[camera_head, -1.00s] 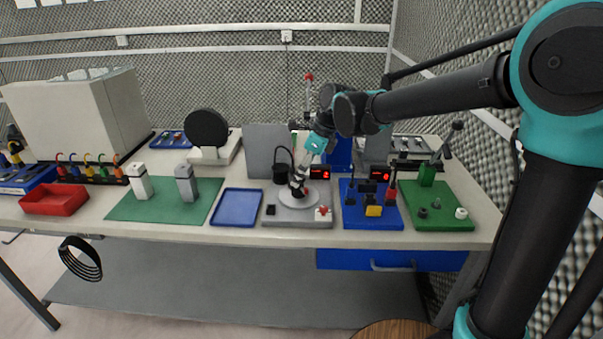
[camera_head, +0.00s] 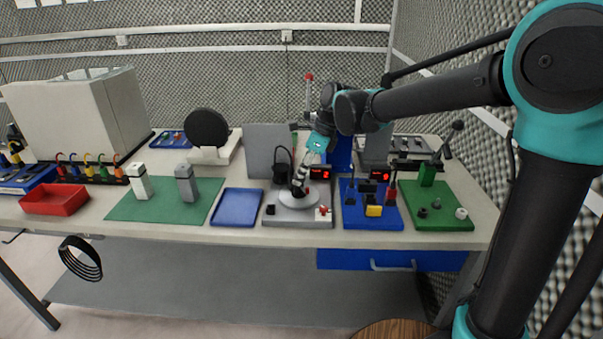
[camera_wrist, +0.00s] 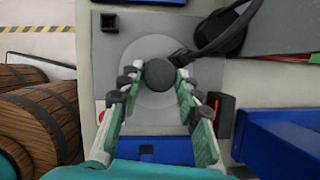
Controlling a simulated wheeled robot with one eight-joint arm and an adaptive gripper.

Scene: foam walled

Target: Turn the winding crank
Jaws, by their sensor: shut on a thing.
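The winding crank appears to be the pale round disc (camera_head: 313,203) with a dark round knob (camera_wrist: 159,75), mounted on a grey base (camera_head: 283,222). The disc (camera_wrist: 152,107) also shows in the wrist view. My gripper (camera_wrist: 159,73) reaches down over it, with one finger on each side of the knob, shut on it. In the head view my gripper (camera_head: 299,189) covers most of the knob. The crank's exact angle is hard to tell.
A black holder with a curved handle (camera_head: 281,170) stands close behind. A blue board (camera_head: 372,218) and a green board with a lever (camera_head: 460,223) lie right; a blue tray (camera_head: 237,208) lies left.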

